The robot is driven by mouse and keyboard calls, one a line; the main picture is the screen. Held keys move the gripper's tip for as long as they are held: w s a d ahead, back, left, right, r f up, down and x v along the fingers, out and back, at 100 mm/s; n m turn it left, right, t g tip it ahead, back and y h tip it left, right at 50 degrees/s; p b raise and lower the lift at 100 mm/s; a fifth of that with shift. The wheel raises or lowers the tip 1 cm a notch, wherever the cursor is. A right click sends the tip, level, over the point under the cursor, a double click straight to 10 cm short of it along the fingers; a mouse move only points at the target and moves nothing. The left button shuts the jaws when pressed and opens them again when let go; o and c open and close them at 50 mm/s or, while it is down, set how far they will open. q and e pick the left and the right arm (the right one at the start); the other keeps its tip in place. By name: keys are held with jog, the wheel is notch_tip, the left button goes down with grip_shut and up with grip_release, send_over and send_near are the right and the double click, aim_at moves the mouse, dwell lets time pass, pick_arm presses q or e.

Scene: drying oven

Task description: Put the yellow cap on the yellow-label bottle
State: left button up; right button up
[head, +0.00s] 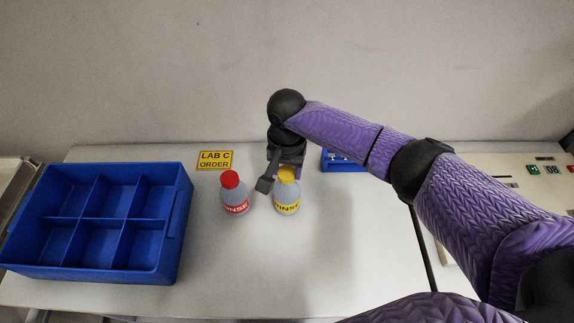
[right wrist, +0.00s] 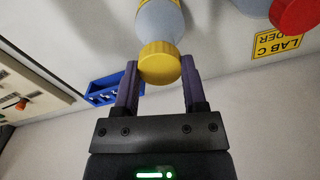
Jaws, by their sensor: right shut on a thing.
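The yellow cap (head: 288,173) sits at the mouth of the yellow-label bottle (head: 286,196), which stands upright on the table. In the right wrist view the yellow cap (right wrist: 160,62) is between the two fingers, with the grey bottle body (right wrist: 160,20) right against it. My right gripper (right wrist: 160,78) is shut on the yellow cap; in the head view my right gripper (head: 278,178) reaches down over the bottle from behind. Whether the cap is fully seated cannot be told. My left gripper is not in view.
A red-capped bottle (head: 234,195) stands close on the left of the yellow-label bottle. A blue divided crate (head: 182,215) is at the left. A yellow sign (head: 215,160) and a small blue rack (head: 342,162) are at the back. The front middle of the table (head: 270,265) is clear.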

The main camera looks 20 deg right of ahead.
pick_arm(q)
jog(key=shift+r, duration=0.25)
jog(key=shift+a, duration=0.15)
pick_arm(e)
jog(key=o, duration=1.2)
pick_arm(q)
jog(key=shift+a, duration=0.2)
pick_arm(e)
jog(key=shift+o, duration=0.4)
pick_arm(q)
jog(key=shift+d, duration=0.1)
pick_arm(e)
jog(key=shift+o, duration=0.3)
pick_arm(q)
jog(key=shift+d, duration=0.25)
pick_arm(e)
jog(key=shift+r, duration=0.1)
